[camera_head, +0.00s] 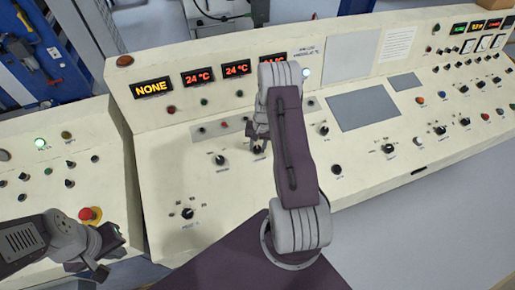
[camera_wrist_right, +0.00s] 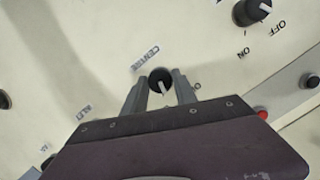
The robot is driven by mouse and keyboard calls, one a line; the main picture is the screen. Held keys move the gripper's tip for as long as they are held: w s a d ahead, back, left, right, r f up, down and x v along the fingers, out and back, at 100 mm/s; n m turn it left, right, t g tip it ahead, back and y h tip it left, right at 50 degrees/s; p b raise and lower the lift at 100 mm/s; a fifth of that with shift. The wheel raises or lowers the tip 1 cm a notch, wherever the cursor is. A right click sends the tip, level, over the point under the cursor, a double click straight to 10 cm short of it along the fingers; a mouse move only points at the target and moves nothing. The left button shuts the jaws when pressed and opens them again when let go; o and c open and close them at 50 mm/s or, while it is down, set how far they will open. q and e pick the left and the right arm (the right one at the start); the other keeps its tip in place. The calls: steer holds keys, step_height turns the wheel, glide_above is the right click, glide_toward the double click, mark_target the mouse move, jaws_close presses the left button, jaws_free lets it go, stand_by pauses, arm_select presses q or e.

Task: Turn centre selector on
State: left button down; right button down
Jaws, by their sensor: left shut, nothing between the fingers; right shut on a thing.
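The centre selector (camera_wrist_right: 160,82) is a black round knob with a pale pointer, beside the label "CENTRE" in the right wrist view. Its pointer faces roughly down in that picture, towards my gripper. My right gripper (camera_wrist_right: 160,92) is shut on the knob, one finger on each side. In the head view my right gripper (camera_head: 259,139) is at the knob on the cream console, and my arm hides part of that area. My left gripper (camera_head: 106,264) is shut and empty at the lower left, clear of the knob.
Another black knob (camera_wrist_right: 252,11) with ON and OFF marks is near the right gripper. A similar knob (camera_head: 220,160) sits left of it in the head view. A red emergency button (camera_head: 88,214) is close to my left gripper. Orange displays (camera_head: 197,76) line the upper panel.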

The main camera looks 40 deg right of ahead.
steer(key=shift+w+d+r+m+t+b, duration=0.1)
steer(key=shift+m+t+b, duration=0.25)
steer(key=shift+m, duration=1.15)
steer(key=c, duration=1)
jaws_free()
step_height(320, 180, up, 9)
steer(key=s+d+b, duration=0.1)
steer(key=b, duration=0.1)
steer(key=shift+s, duration=0.1)
